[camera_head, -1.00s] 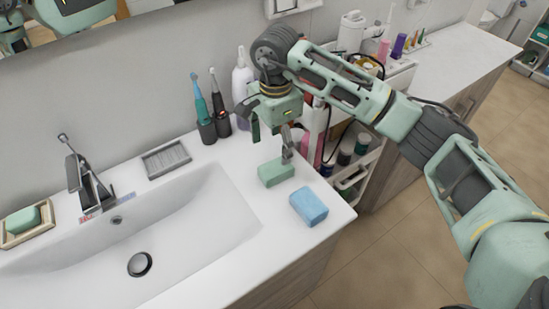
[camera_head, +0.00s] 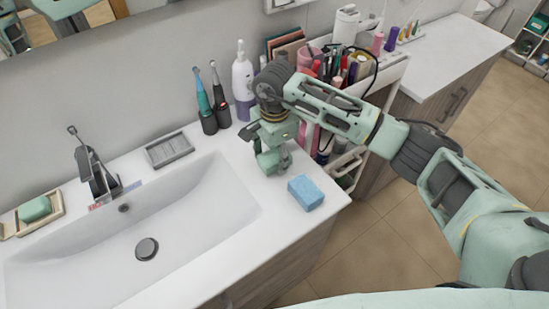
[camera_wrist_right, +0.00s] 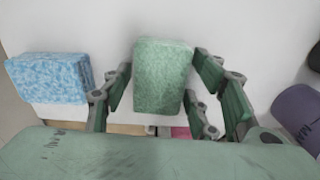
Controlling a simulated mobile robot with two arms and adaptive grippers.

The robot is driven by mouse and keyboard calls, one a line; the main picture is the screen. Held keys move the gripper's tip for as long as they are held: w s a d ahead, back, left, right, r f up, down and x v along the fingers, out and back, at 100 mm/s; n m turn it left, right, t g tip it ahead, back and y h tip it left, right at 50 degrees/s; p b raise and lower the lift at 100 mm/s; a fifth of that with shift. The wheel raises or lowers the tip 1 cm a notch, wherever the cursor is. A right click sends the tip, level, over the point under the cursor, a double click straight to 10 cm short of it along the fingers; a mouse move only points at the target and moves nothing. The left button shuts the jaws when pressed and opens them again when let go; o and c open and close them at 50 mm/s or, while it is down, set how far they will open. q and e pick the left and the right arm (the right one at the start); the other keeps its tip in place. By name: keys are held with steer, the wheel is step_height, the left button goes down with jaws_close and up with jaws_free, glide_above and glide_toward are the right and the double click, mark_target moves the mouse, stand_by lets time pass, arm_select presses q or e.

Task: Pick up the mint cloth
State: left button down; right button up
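The mint cloth (camera_wrist_right: 163,80) is a folded green block on the white counter. In the head view the mint cloth (camera_head: 267,161) is partly hidden by my right gripper (camera_head: 273,157), which points down over it. In the wrist view the fingers of my right gripper (camera_wrist_right: 162,84) are open, one on each side of the mint cloth. A small gap shows on the left; on the right the finger is very close, and contact cannot be told. My left gripper is not in view.
A blue cloth (camera_head: 305,192) lies close by, toward the counter's front corner. The sink basin (camera_head: 196,216) is to the left. Toothbrush cups (camera_head: 209,121) and a white bottle (camera_head: 243,80) stand behind. A cosmetics cart (camera_head: 345,165) stands to the right.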

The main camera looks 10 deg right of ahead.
mark_target(278, 157)
steer(key=shift+d, duration=0.1)
steer(key=c, duration=0.7)
steer(key=shift+r, duration=0.1)
steer(key=shift+w+r+b, duration=0.1)
steer(key=shift+r+b, duration=0.25)
steer(key=shift+r, duration=0.05)
steer(key=r, duration=0.1)
steer(key=r+b, duration=0.1)
steer(key=s+r, duration=0.1)
steer(key=shift+d+r+b, duration=0.25)
steer(key=shift+d+b, duration=0.05)
steer(key=shift+b, duration=0.1)
steer(key=s+d+r+b, duration=0.1)
steer(key=s+d+r, duration=0.1)
steer(key=s, duration=0.1)
steer(key=s+d+r+b, duration=0.1)
steer(key=s+d+r, duration=0.1)
steer(key=s+d+r+b, duration=0.1)
steer(key=s+d+r, duration=0.1)
steer(key=s, duration=0.1)
steer(key=shift+s+d+r, duration=0.1)
steer(key=shift+s+r, duration=0.2)
steer(key=shift+s, duration=0.05)
steer(key=o, duration=0.5)
steer(key=c, duration=0.5)
